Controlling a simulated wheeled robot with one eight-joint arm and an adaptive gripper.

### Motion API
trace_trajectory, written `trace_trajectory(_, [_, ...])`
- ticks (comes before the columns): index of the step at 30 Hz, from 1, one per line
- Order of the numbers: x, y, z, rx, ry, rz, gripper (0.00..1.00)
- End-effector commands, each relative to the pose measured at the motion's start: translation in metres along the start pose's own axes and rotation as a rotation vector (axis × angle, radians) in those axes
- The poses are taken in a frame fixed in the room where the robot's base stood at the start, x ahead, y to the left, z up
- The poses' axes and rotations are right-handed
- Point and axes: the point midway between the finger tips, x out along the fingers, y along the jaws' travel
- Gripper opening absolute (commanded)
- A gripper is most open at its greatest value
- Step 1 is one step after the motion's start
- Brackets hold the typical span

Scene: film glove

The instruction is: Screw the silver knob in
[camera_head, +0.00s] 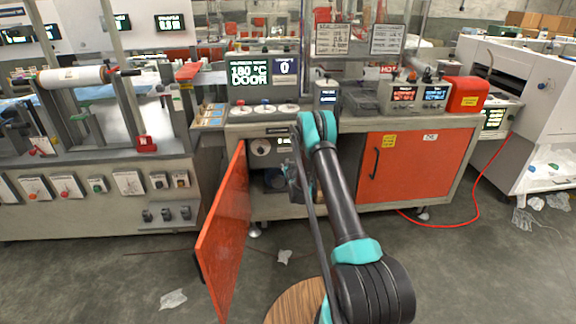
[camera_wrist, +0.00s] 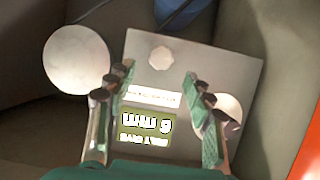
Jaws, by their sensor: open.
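In the wrist view, a grey panel (camera_wrist: 205,62) carries a small pale, scalloped knob (camera_wrist: 161,55). A larger pale round disc (camera_wrist: 76,60) is at the left, and another pale round part (camera_wrist: 230,106) is partly hidden behind the right finger. I cannot tell for sure which is the silver knob. My gripper (camera_wrist: 158,74) is open and empty, its fingers either side of the panel's middle, with the scalloped knob just beyond the fingertips. In the head view, a pale round dial (camera_head: 261,147) shows on the open cabinet's front; my gripper (camera_head: 291,172) is largely hidden by my arm.
A green display (camera_wrist: 146,128) on the panel reads upside down in the wrist view. The orange door (camera_head: 225,235) stands open left of my arm; a closed orange door (camera_head: 415,165) is at right. A round wooden top (camera_head: 297,303) is in front. Scraps lie on the floor.

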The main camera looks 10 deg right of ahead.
Motion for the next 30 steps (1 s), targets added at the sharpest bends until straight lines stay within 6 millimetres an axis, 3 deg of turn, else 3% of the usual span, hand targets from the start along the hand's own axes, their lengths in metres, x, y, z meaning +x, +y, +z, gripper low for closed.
trace_trajectory(6, [0.042, 0.000, 0.000, 0.001, 0.000, 0.000, 0.53])
trace_trajectory(12, [0.067, 0.000, 0.000, 0.002, 0.000, 0.000, 0.53])
trace_trajectory(25, [0.075, 0.000, 0.000, 0.001, 0.000, 0.000, 0.53])
trace_trajectory(30, [0.075, 0.000, 0.000, 0.001, 0.000, 0.000, 0.32])
